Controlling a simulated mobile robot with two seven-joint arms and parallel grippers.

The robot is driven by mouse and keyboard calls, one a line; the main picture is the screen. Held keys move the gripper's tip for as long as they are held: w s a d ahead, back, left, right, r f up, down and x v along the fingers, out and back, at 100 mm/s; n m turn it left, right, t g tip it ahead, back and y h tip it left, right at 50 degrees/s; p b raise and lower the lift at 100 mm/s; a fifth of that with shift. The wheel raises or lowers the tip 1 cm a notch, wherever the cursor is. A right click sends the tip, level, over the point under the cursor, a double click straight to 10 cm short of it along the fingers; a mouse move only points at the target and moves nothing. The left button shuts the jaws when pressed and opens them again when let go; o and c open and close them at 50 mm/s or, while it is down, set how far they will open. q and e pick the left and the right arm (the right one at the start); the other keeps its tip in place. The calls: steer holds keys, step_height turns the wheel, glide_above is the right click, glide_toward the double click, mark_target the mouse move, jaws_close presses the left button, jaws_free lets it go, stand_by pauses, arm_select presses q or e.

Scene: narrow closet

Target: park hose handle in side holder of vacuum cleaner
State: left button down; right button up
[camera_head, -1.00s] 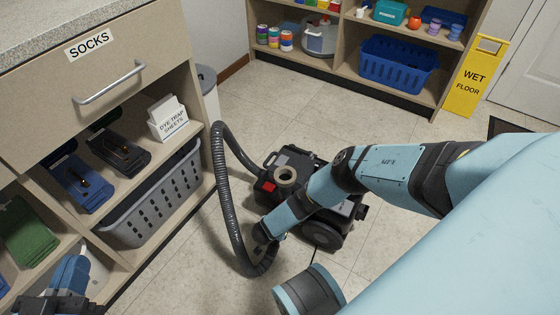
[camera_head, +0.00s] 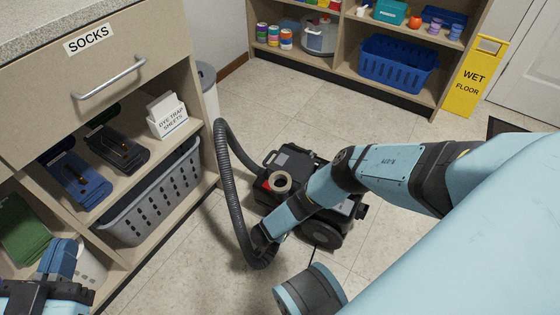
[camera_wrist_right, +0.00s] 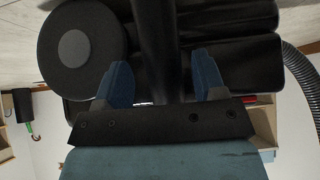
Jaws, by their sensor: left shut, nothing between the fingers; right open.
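The black vacuum cleaner (camera_head: 290,158) stands on the floor in the middle of the head view, partly behind my right arm. Its ribbed grey hose (camera_head: 228,185) loops left and down to my right gripper (camera_head: 262,242). In the right wrist view, my right gripper (camera_wrist_right: 161,75) is open, with its blue fingers either side of a dark tube (camera_wrist_right: 155,35), apparently the hose handle. The side holder is not clearly visible. My left gripper (camera_head: 45,298) is shut and empty at the lower left.
A shelf unit with a grey basket (camera_head: 150,196) stands close on the left. A back shelf holds a blue crate (camera_head: 397,64). A yellow wet floor sign (camera_head: 474,76) stands at the right. Tiled floor is clear behind the vacuum.

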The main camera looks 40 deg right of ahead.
arm_select(q)
steer(key=s+n+p, duration=0.1)
steer(key=p, duration=0.1)
steer(key=s+d+r+n+g+p, duration=0.1)
steer(key=p, duration=0.1)
steer(key=s+r+n+p, duration=0.1)
steer(key=p, duration=0.1)
steer(key=shift+s+d+n+g, duration=0.1)
steer(key=shift+d+n+g, duration=0.2)
steer(key=shift+n, duration=0.1)
arm_select(e)
steer(key=v, duration=1.4)
steer(key=shift+w+d+r, duration=0.3)
arm_select(q)
steer(key=shift+a, duration=0.1)
